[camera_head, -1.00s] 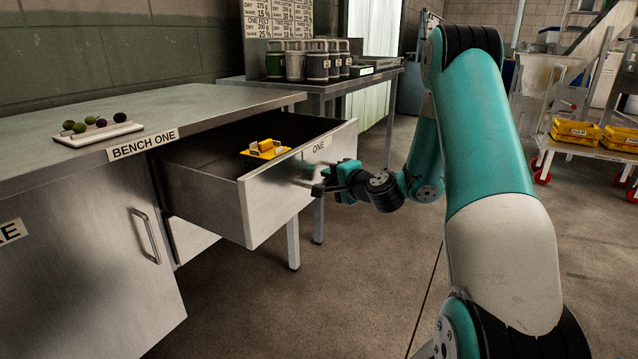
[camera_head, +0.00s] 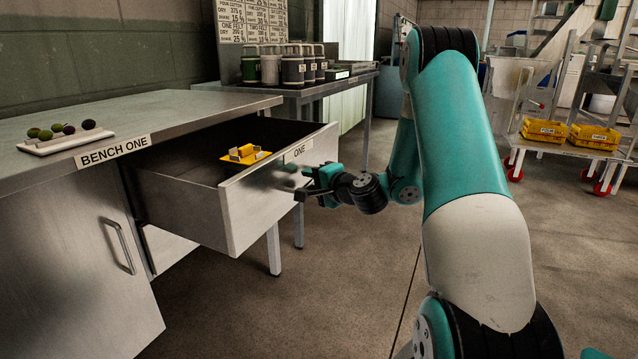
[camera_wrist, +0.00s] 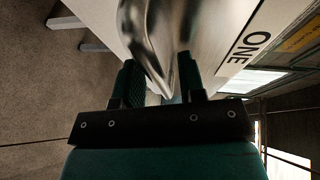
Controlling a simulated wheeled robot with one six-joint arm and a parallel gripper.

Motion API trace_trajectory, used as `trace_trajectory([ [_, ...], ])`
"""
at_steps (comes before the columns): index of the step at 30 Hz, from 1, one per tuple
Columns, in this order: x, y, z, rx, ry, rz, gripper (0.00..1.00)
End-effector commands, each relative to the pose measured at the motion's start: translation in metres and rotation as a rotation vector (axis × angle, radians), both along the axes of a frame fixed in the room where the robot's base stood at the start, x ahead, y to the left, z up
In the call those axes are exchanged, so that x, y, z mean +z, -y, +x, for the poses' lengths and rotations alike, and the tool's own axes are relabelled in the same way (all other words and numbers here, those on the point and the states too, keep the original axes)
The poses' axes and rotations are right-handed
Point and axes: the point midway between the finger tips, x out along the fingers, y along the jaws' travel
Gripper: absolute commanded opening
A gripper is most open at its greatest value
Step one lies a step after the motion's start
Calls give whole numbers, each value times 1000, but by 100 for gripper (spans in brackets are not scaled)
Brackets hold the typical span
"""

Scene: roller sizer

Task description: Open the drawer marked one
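The drawer marked one (camera_head: 270,195) stands well out from the bench, and its inside shows from above. Its front carries the label "ONE" (camera_head: 298,151). A yellow tray (camera_head: 232,159) with small blocks in it lies inside. My gripper (camera_head: 304,184) is at the outer face of the drawer front. The exact contact is partly hidden.
The steel bench (camera_head: 150,115) bears a white tray (camera_head: 40,147) with several dark and green fruits. A cupboard handle (camera_head: 118,245) is below. A side table (camera_head: 350,82) with canisters stands behind. A trolley with yellow crates (camera_head: 594,137) is at the right. Floor before the drawer is clear.

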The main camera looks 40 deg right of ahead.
Motion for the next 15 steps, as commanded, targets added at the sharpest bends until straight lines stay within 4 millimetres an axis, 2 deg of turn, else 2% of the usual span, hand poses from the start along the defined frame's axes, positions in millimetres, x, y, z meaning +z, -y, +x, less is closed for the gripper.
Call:
trace_trajectory([
  [5, 2, 1, -18, -5, -2, 2, 37],
  [13, 14, -2, -84, -9, -1, 4, 37],
  [15, 12, -3, -94, -5, 5, -6, 37],
])
